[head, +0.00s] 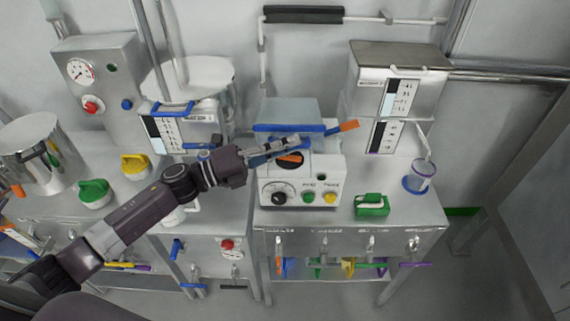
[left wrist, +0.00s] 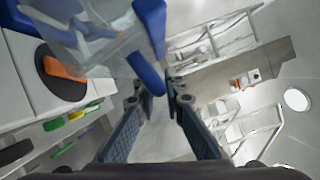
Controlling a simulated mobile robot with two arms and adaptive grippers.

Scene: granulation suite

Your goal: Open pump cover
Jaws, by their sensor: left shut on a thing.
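The pump (head: 325,180) is a white box on the steel bench, with a dark knob and green and yellow buttons on its front. Its black rotor with an orange bar (head: 290,159) shows behind my gripper and also in the left wrist view (left wrist: 66,68). The clear pump cover (head: 288,111) with a blue edge stands raised above the rotor; its clear panel also shows in the left wrist view (left wrist: 95,40). My left gripper (head: 296,143) is in front of the cover. In the left wrist view its fingertips (left wrist: 160,92) close around the cover's blue handle (left wrist: 146,74). My right gripper is not in view.
A lever with an orange tip (head: 345,127) sticks out right of the cover. Green (head: 94,193) and yellow (head: 135,164) clamps lie to the left. A steel box (head: 398,80) stands behind right.

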